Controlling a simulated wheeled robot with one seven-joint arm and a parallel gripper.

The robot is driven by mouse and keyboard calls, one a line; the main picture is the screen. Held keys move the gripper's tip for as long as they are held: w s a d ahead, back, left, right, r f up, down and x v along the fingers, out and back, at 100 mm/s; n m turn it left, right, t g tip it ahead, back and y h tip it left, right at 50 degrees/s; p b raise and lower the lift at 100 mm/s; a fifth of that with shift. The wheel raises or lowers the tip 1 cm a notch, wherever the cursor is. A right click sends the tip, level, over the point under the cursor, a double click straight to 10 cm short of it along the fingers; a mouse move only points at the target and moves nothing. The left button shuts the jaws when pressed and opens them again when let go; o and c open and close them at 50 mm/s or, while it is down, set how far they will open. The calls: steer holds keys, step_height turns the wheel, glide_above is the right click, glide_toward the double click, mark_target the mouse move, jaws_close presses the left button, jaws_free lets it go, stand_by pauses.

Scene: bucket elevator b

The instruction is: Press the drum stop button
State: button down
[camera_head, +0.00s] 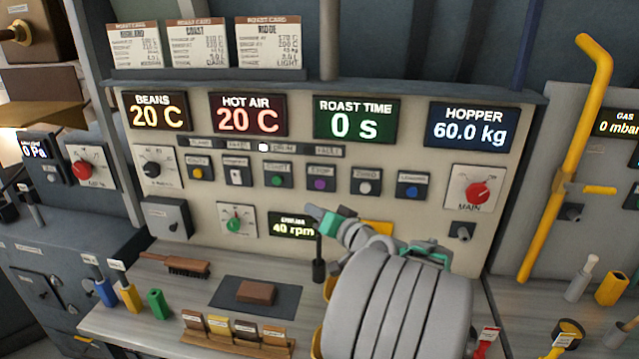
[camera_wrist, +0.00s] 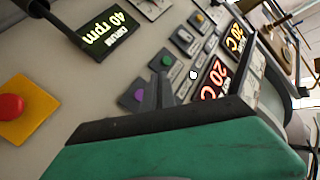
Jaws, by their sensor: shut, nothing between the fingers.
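The purple button (camera_head: 320,183), with a label above it that seems to read STOP, is in the button row of the beige panel. It also shows in the wrist view (camera_wrist: 137,96), next to the green button (camera_wrist: 166,61). In the head view that green button (camera_head: 278,181) is just left of the purple one. My gripper (camera_head: 312,214) is shut and empty, with its tip a little below the purple button. In the wrist view its dark fingers (camera_wrist: 165,88) reach up beside the purple button; contact cannot be told. The drum display (camera_head: 293,228) reads 40 rpm.
A red button on a yellow plate (camera_wrist: 25,108) is left in the wrist view; my arm partly hides that plate (camera_head: 377,228) in the head view. A black lever (camera_head: 319,262) stands below the drum display. A white button (camera_head: 366,187) is to the right.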

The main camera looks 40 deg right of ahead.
mark_target(320, 184)
steer(key=w+d, duration=0.5)
steer(key=d, duration=0.2)
steer(key=shift+w, duration=0.2)
stand_by(2.0)
steer(key=shift+w+d, duration=0.25)
steer(key=shift+w+d, duration=0.3)
steer(key=shift+d, duration=0.05)
stand_by(0.8)
steer(key=shift+s+a+b, duration=0.55)
steer(key=shift+a+b, duration=0.05)
steer(key=shift+a, duration=0.05)
